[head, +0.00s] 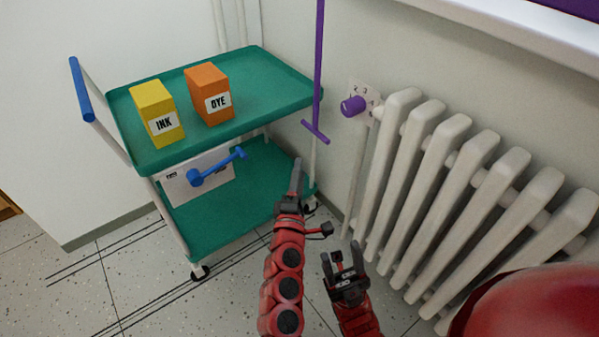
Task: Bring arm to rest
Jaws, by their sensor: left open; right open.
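My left gripper (294,183) is at the end of the red arm in the lower middle of the head view. Its dark fingers point up, in front of the cart's right side, and nothing shows in them. My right gripper (343,258) is to the right of it and lower, in front of the floor by the radiator. Its two dark fingers are apart and empty. The two grippers do not touch each other.
A green two-shelf cart (222,133) stands at the left with a yellow INK box (157,112) and an orange DYE box (209,93). A blue lever (217,168) shows below. A white radiator (462,190), purple knob (353,107) and purple rod (318,65) are right.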

